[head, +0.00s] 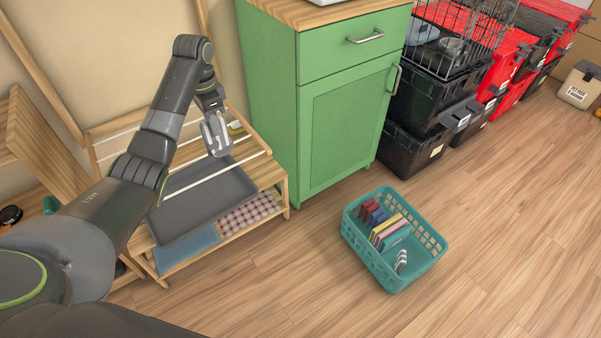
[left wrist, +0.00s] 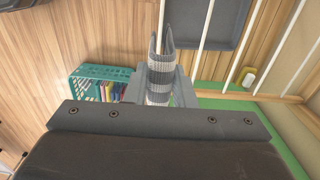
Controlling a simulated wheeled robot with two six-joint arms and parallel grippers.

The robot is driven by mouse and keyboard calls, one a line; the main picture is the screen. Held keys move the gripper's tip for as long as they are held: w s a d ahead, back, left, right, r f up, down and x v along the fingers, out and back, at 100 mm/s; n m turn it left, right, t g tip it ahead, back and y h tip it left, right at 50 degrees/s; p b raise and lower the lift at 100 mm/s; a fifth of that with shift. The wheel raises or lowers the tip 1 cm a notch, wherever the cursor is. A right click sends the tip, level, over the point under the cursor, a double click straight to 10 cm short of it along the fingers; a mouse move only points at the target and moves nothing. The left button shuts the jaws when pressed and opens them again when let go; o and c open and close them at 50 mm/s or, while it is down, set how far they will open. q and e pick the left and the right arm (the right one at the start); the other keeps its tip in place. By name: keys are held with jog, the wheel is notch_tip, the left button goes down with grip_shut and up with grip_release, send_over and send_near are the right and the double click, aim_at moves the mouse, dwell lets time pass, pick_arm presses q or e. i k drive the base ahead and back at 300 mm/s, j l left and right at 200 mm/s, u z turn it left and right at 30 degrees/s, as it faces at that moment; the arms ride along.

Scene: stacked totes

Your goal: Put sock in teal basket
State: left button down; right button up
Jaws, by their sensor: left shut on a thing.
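My left gripper (head: 217,140) is over the wooden rack in the head view, left of the green cabinet. In the left wrist view it is shut on a grey striped sock (left wrist: 160,78), which sticks out past the fingertips. In the head view the sock is hard to tell from the fingers. The teal basket (head: 368,262) stands on the floor to the right, apart from the gripper. It holds several folded cloths in a row (head: 384,227) and a striped grey-and-white piece (head: 401,261) near its front. The basket also shows left of the gripper in the left wrist view (left wrist: 88,72). My right gripper is not in view.
The low wooden rack (head: 275,178) has white rods, a grey tray (head: 200,205), and blue and checked cloths (head: 250,213). The green cabinet (head: 345,125) stands between rack and basket, farther back. Black and red totes (head: 425,105) line the wall. Floor around the basket is clear.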

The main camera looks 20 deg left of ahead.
aim_at(412, 257)
jog(key=z, duration=0.85)
jog(key=i+z, duration=0.2)
jog(key=z, duration=0.15)
jog(key=i+z, duration=0.15)
jog(key=z, duration=0.25)
jog(key=i+j+z, duration=0.15)
jog(key=z, duration=0.2)
